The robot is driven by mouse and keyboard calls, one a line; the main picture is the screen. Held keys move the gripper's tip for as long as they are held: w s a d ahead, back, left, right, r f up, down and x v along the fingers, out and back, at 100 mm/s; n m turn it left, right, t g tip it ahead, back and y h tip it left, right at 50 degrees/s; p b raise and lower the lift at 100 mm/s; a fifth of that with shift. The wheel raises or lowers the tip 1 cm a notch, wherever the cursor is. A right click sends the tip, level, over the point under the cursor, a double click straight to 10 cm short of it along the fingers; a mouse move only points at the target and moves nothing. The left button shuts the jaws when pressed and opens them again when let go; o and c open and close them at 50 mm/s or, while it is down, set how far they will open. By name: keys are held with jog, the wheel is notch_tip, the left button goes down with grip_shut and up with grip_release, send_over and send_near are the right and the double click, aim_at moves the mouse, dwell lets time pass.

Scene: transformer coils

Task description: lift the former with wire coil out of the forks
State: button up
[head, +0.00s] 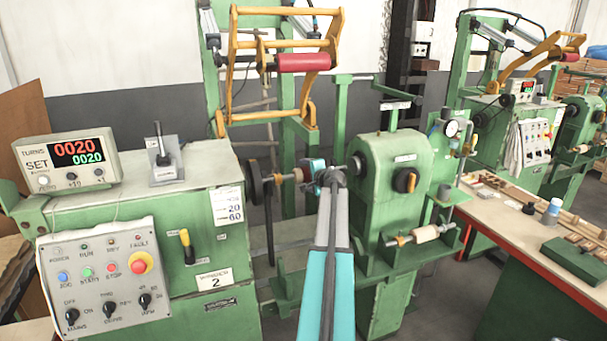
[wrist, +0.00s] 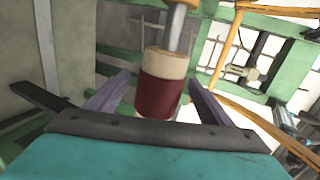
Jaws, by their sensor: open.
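The former with its wire coil (wrist: 160,95) shows in the wrist view as a cream cylinder with a dark red winding around its middle. It lies between the two fingers of my gripper (wrist: 158,82), which stand apart, one on each side, with visible gaps. A grey metal shaft meets its top end. In the head view my gripper (head: 325,175) is at the winding axis between the machine's two green housings. The arm and gripper hide most of the former there; a tan end piece shows just left of the gripper. The forks cannot be made out clearly.
The green control cabinet (head: 150,215) with a counter reading 0020 (head: 75,155) stands left. The green tailstock housing (head: 398,180) stands close right of my gripper. A yellow frame with a red roller (head: 303,62) is above. A bench (head: 525,225) is far right.

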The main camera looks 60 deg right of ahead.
jog(key=shift+w+d+f, duration=0.1)
jog(key=shift+w, duration=0.05)
dwell(0.4)
jog(key=c, duration=1.7)
jog(key=shift+r, duration=0.2)
jog(key=shift+r+b, duration=0.8)
jog(key=shift+r, duration=0.8)
jog(key=s+a+b, duration=0.1)
jog(key=s+a, duration=0.1)
jog(key=s, duration=0.2)
jog(key=s+a+r+b, duration=0.1)
jog(key=s+a, duration=0.2)
jog(key=s, duration=0.2)
jog(key=s+a+b, duration=0.2)
jog(key=s, duration=0.3)
jog(key=shift+a+r, duration=0.3)
jog(key=shift+a, duration=0.05)
